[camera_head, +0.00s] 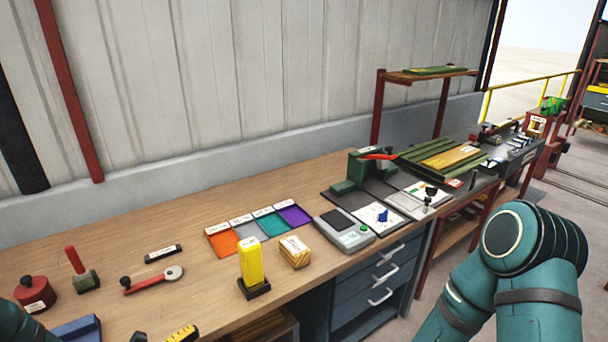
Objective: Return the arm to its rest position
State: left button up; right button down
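My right arm (510,270) fills the lower right of the head view, its teal links bent beside the bench's front edge. Its gripper is outside the picture. A small teal part of my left arm (14,322) shows at the lower left corner. My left gripper is not in view either. No object is seen held.
The wooden bench (190,290) runs along the wall. On it are a yellow block (251,262), a small box (295,251), coloured trays (257,228), a grey device (344,232), a red-handled tool (152,280) and a red weight (34,292). Drawers (376,275) sit below.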

pick_arm(q)
jog(key=s+d+f+m+g+y, duration=0.7)
jog(key=s+d+f+m+g, duration=0.3)
jog(key=f+m, duration=0.25)
jog(key=w+m+t+y, duration=0.1)
jog(key=m, duration=0.2)
jog(key=w+d+m+t+y, duration=0.1)
jog(key=w+m, duration=0.1)
jog(key=m, duration=0.1)
jog(key=w+d+m+t+y, duration=0.1)
jog(key=m+t+y, duration=0.1)
jog(key=m, duration=0.1)
jog(key=shift+w+d+f, duration=0.15)
jog(key=shift+w+f, duration=0.15)
